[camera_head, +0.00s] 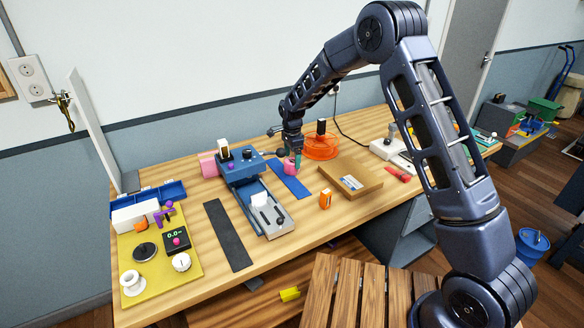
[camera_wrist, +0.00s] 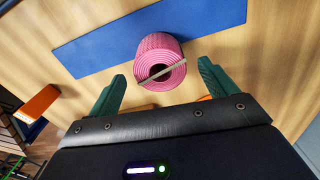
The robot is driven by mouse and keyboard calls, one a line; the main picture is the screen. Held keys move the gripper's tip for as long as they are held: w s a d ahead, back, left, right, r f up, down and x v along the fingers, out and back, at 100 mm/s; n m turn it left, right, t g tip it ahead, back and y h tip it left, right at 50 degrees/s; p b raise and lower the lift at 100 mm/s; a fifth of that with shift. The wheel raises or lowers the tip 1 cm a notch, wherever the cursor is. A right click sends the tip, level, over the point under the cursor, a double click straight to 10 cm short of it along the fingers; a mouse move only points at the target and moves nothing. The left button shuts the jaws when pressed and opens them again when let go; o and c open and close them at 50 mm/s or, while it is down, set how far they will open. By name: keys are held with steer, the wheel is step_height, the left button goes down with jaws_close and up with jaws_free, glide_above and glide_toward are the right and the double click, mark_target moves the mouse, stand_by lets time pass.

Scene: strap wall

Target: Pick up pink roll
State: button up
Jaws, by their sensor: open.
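The pink roll (camera_wrist: 161,62) is a coiled strap with a thin pale band across its end. It lies at the edge of a flat blue strip (camera_wrist: 90,45) on the wooden bench. In the head view the pink roll (camera_head: 290,167) sits just below my gripper (camera_head: 295,158), partly hidden by it. In the wrist view my gripper (camera_wrist: 162,88) is open. Its green fingers stand to the left and right of the roll, with a gap on each side. The blue strip (camera_head: 290,184) also shows in the head view.
A blue machine (camera_head: 243,170) stands left of the roll. An orange ring-shaped dish (camera_head: 321,147) lies to the right, and a flat brown box (camera_head: 350,180) is nearer the front. A small orange block (camera_head: 326,199) stands near the front edge. A dark strip (camera_head: 228,235) lies further left.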

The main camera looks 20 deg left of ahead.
mark_target(292, 161)
step_height(292, 161, down, 4)
steer(key=shift+s+r, duration=0.1)
steer(key=shift+r, duration=0.1)
steer(key=shift+c, duration=0.3)
steer(key=c, duration=1.1)
steer(key=shift+a, duration=0.1)
